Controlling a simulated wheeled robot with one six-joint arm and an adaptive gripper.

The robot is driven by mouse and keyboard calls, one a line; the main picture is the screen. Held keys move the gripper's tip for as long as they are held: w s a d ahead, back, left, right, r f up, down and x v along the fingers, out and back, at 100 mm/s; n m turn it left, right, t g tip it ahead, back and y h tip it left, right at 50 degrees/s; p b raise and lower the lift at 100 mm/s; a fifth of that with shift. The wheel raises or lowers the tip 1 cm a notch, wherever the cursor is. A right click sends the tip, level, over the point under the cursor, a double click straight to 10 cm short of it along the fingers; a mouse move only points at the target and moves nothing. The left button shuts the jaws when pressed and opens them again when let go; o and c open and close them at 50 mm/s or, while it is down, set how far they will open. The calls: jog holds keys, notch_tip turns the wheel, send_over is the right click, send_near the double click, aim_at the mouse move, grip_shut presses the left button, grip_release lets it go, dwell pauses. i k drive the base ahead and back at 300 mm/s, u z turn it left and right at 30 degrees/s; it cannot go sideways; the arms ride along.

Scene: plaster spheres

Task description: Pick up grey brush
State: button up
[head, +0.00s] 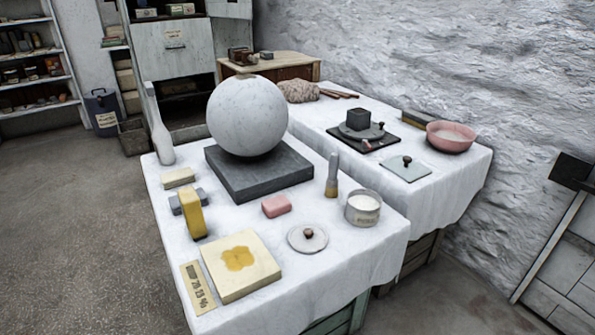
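A small brush (332,176) with a grey handle and a tan lower end stands upright on the white-covered front table (345,262). It is right of the large plaster sphere's dark square base and behind the round tin. Its whole length shows. My gripper is not in this view, so its state and its distance from the brush do not show.
Near the brush are a plaster sphere (247,115) on a dark slab (262,176), a tin (362,208), a pink block (276,206) and a knobbed lid (307,238). A second table (450,185) stands behind right. Open floor (70,230) lies left.

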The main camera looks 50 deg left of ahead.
aim_at(332, 190)
jog(key=u, duration=1)
jog(key=i, duration=0.95)
jog(key=u, duration=1.1)
